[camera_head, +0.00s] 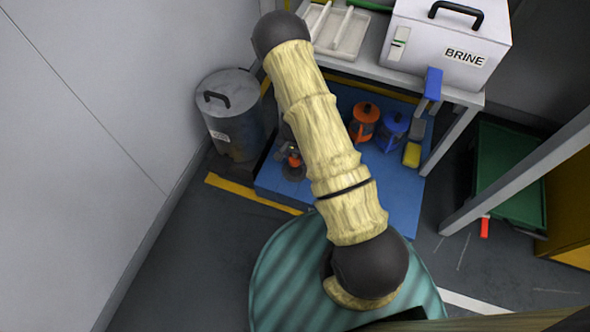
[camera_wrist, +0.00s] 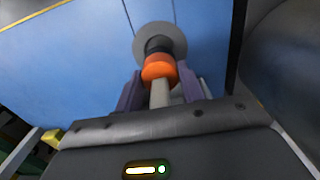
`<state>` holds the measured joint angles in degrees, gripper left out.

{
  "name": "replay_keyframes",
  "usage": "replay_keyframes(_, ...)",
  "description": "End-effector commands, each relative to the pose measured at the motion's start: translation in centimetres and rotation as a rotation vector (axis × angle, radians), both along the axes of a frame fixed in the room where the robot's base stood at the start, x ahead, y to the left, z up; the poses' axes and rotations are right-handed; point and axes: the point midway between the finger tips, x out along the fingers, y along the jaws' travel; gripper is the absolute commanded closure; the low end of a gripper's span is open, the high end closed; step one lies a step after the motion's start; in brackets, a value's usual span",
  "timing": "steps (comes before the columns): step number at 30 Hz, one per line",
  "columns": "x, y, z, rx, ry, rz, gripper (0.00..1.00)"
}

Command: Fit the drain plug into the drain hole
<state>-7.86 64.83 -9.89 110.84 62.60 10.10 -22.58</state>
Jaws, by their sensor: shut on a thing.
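The drain plug (camera_wrist: 158,69) has an orange collar, a dark lower part and a pale stem. My gripper (camera_wrist: 160,78) is shut on it, with a purple-grey finger on each side. A round grey plate (camera_wrist: 178,33) on the blue surface lies just beyond the plug's dark end. The dark end overlaps the plate in the wrist view and hides any hole in it. I cannot tell whether the plug is inside or only above it. In the head view, the orange plug (camera_head: 294,161) and grey plate (camera_head: 291,173) show small at the left of the blue platform, partly behind my arm.
The blue platform (camera_head: 345,190) also bears an orange canister (camera_head: 364,121), a blue canister (camera_head: 391,130) and a yellow block (camera_head: 412,155). A grey lidded bin (camera_head: 232,120) stands left. A bench with a white BRINE box (camera_head: 440,50) overhangs the back.

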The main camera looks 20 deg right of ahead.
Motion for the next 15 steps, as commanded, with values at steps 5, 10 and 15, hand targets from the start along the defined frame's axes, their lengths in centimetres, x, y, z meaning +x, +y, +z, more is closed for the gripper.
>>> replay_keyframes(5,0.1,0.0,-2.6,0.0,-0.001,0.0,0.86)
replay_keyframes(10,0.1,0.0,-2.5,0.0,-0.001,0.0,0.86)
replay_keyframes(15,0.1,0.0,-2.7,0.0,-0.001,0.0,0.86)
